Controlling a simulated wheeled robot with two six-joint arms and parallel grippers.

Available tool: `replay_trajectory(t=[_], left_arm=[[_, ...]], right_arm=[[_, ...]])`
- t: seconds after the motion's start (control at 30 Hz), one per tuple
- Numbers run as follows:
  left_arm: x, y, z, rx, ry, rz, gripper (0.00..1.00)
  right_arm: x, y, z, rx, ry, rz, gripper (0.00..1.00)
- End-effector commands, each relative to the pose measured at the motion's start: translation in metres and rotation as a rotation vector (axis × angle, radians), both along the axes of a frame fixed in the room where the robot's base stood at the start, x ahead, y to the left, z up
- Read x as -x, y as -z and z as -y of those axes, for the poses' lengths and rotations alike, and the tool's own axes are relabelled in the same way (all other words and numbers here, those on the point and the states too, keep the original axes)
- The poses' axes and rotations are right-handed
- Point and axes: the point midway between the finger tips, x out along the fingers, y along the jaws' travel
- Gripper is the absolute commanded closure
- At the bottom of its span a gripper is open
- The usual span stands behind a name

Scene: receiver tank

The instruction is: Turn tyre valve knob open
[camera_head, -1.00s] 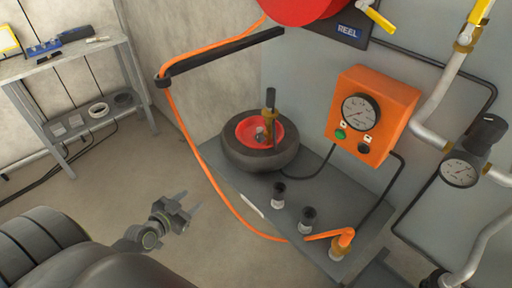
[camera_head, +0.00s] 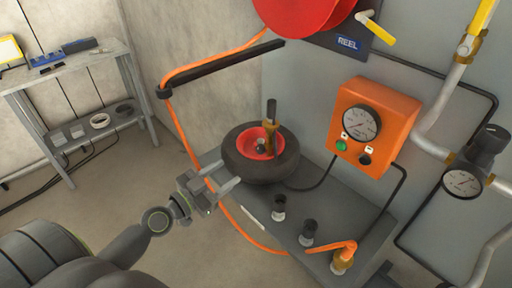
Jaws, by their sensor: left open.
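A small tyre (camera_head: 262,170) with a red hub (camera_head: 250,139) lies flat on the grey bench. A brass valve with a dark upright top (camera_head: 270,113) stands at the hub, and a small grey knob-like part (camera_head: 261,147) sits beside it. I cannot tell which of these is the tyre valve knob. My left gripper (camera_head: 222,177) is open and empty at the tyre's left side, its fingers pointing toward the tyre. I cannot tell whether a fingertip touches the rubber. My right gripper is not in view.
An orange gauge box (camera_head: 373,122) is on the wall behind the bench (camera_head: 345,209). Two black-topped fittings and a brass fitting (camera_head: 342,259) stand along the bench. An orange hose (camera_head: 178,130) hangs from the red reel (camera_head: 300,14) past my left gripper. A metal shelf (camera_head: 75,70) stands far left.

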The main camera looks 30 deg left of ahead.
Motion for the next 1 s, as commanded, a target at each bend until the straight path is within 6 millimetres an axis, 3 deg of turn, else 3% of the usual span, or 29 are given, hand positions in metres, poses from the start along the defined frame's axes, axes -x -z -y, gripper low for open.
replay_trajectory(t=[0.1,0.5,0.73,1.0], left_arm=[[-0.023,-0.005,0.007,0.004,-0.002,0.003,0.51],[-0.093,-0.003,0.028,0.002,0.000,0.000,0.51],[-0.113,0.000,0.034,0.001,0.001,-0.001,0.51],[-0.116,0.001,0.035,0.000,0.001,-0.001,0.51]], right_arm=[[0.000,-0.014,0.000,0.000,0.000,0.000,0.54],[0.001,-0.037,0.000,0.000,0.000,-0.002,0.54],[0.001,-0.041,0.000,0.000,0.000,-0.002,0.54],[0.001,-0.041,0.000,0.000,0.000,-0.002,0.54]])
